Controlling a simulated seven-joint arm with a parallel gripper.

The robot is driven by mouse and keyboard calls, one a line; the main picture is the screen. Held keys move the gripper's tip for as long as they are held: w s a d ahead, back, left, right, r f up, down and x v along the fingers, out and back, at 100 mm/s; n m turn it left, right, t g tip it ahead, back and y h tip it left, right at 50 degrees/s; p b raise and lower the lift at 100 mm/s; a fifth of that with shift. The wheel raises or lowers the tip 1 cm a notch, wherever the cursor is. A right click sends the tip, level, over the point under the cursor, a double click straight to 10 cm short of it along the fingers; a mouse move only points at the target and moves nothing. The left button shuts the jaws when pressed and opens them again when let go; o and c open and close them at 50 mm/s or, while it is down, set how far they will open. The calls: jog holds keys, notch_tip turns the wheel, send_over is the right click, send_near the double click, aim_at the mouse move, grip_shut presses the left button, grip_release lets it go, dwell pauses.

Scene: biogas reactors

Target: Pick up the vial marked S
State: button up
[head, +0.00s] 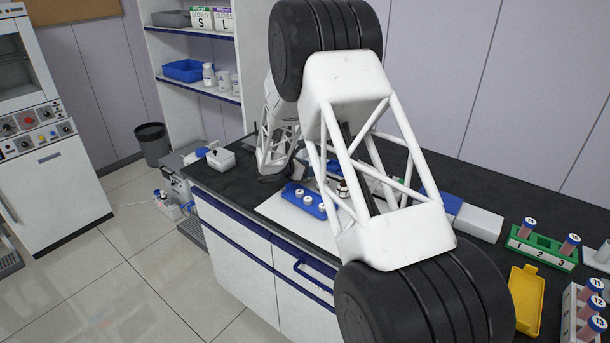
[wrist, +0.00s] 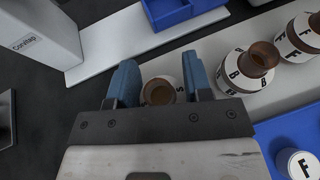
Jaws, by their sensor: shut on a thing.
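The vial marked S (wrist: 158,93) is between the two blue fingers of my gripper (wrist: 160,76) in the wrist view. It has a brown open neck and a white label, with part of a letter S showing at its right side. The fingers are shut on it from left and right. From this top view I cannot tell whether it is lifted. In the head view my arm hides the gripper and this vial.
Vials marked B (wrist: 248,66) and F (wrist: 301,36) stand close on the right. A blue tray (wrist: 285,128) holds a white-capped piece marked F (wrist: 298,164). A blue rack (wrist: 170,14) and a white box (wrist: 38,32) lie beyond. A green tube rack (head: 541,250) stands far right.

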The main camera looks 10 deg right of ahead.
jog(key=shift+r, duration=0.2)
jog(key=shift+r, duration=0.9)
jog(key=shift+s+r, duration=0.4)
jog(key=shift+r, duration=0.3)
jog(key=s, duration=0.5)
jog(key=s+r, duration=0.1)
jog(key=s, duration=0.9)
jog(key=shift+s+d+r, duration=0.1)
jog(key=shift+d+r, duration=0.1)
jog(key=shift+d, duration=0.1)
